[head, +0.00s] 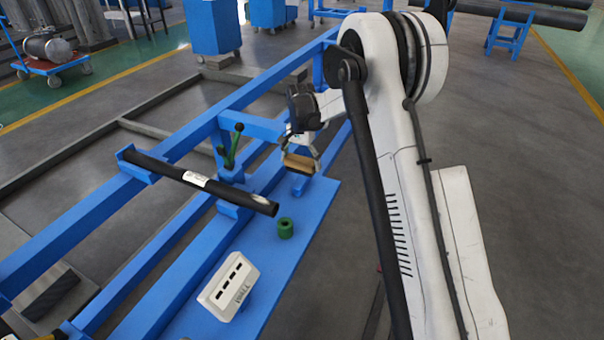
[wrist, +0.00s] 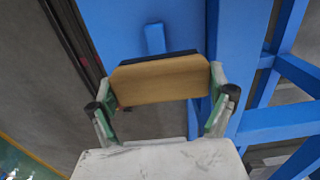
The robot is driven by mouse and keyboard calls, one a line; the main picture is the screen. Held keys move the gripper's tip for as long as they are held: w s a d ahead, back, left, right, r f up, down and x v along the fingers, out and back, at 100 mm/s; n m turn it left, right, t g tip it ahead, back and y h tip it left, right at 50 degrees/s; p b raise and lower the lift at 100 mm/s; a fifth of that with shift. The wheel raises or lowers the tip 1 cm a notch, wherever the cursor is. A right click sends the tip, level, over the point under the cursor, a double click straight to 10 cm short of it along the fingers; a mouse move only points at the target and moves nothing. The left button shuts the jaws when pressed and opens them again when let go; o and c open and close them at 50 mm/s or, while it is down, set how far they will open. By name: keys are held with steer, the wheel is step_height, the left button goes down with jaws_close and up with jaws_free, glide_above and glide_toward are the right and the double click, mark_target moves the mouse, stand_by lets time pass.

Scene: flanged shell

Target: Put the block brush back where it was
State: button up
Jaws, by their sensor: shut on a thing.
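The block brush (head: 299,163) has a tan wooden back and hangs in my gripper (head: 301,151) above the far part of the blue bench. In the wrist view the brush (wrist: 160,80) lies across between the two fingers of my gripper (wrist: 162,100), with a dark edge along its far side. The fingers are shut on its two ends. In the head view the brush looks raised above the blue bench top (head: 262,262). Its bristle side is mostly hidden.
A black pipe (head: 200,182) with a white label lies across blue supports left of my gripper. A green clamp handle (head: 231,147) stands behind it. A green ring (head: 285,228) and a white slotted block (head: 229,286) sit on the bench. A small blue block (wrist: 155,38) shows beyond the brush.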

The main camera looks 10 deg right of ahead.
mark_target(302, 171)
steer(key=shift+d+f, duration=0.25)
steer(key=shift+f, duration=0.1)
steer(key=shift+f+b, duration=0.6)
steer(key=shift+f, duration=1.15)
steer(key=shift+f, duration=0.15)
steer(key=o, duration=1.2)
steer(key=shift+c, duration=0.2)
